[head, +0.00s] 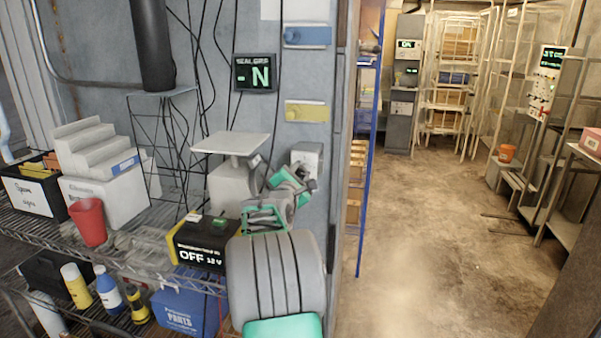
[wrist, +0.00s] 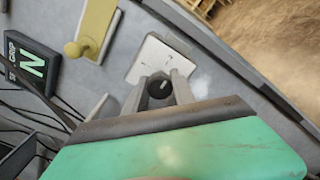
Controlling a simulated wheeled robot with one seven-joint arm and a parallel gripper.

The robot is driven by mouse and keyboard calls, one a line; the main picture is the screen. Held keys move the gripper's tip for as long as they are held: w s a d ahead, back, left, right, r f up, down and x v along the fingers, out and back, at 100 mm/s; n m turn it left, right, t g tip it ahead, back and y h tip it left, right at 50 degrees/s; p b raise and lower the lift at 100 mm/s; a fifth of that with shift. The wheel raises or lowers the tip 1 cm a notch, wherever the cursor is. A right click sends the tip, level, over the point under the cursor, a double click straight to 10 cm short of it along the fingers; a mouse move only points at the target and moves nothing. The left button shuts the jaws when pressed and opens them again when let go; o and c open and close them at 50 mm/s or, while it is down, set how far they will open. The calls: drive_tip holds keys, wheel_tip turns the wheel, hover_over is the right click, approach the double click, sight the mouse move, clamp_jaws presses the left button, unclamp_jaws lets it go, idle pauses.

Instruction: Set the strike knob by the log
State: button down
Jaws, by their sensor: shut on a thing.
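The strike knob (wrist: 161,85) is a small black round knob with a pale mark. It sits on a white plate (wrist: 151,56) with small dark ticks, fixed to the grey wall. The plate's box (head: 309,154) also shows in the head view, where my gripper (head: 304,181) hides the knob. In the wrist view, the two grey fingers of my gripper (wrist: 160,90) are shut on the knob, one on each side. No page that I can surely tell as the log is in view.
A seal grip display (head: 255,74) reads "N". A yellow plate (head: 307,111) and a blue plate (head: 307,36) are above the box. A wire shelf (head: 130,245) on the left holds a red cup (head: 88,221) and a unit (head: 205,243) reading "OFF".

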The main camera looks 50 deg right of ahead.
drive_tip(key=c, duration=1.1)
unclamp_jaws()
drive_tip(key=shift+o, duration=0.2)
drive_tip(key=b+v, duration=0.1)
drive_tip(key=v, duration=0.6)
drive_tip(key=shift+s+a, duration=0.2)
drive_tip(key=shift+a, duration=0.2)
